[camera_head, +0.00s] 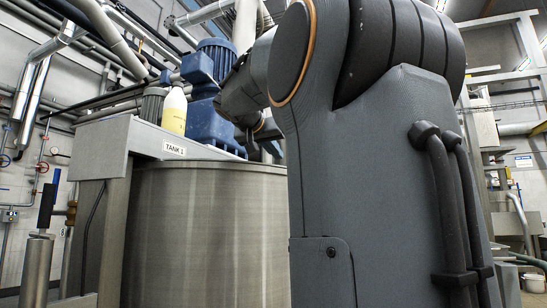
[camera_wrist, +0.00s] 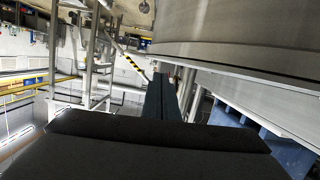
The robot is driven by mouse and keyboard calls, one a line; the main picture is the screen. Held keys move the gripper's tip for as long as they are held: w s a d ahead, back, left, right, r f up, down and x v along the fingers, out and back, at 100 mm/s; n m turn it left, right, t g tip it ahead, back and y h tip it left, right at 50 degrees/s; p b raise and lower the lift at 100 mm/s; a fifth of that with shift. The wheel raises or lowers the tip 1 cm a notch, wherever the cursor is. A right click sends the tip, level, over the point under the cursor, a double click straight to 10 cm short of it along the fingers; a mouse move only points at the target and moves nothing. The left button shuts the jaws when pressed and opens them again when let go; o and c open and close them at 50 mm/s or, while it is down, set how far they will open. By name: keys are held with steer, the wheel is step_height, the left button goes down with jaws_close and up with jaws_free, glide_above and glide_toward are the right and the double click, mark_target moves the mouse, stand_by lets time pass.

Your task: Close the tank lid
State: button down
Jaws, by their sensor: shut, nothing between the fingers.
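The tank (camera_head: 205,235) is a large steel cylinder under a sign reading TANK 1 (camera_head: 174,149). Its upper rim shows in the head view, but I cannot make out the lid; my arm hides the right side of the tank. In the wrist view, a broad curved steel wall (camera_wrist: 240,25) with a rim fills the upper right and looks like the tank. My gripper (camera_wrist: 164,82) shows in the wrist view as narrow dark fingers, shut and empty, pointing past the left of that wall. I see no contact. In the head view I cannot make out the gripper.
A blue motor (camera_head: 212,62) and a yellow bottle (camera_head: 174,111) are above the tank's steel frame (camera_head: 105,137). Pipes run along the left wall.

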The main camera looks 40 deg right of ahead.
steer(key=shift+s+f+m+b, duration=0.1)
steer(key=shift+f+m+b, duration=0.2)
steer(key=shift+f+b, duration=0.9)
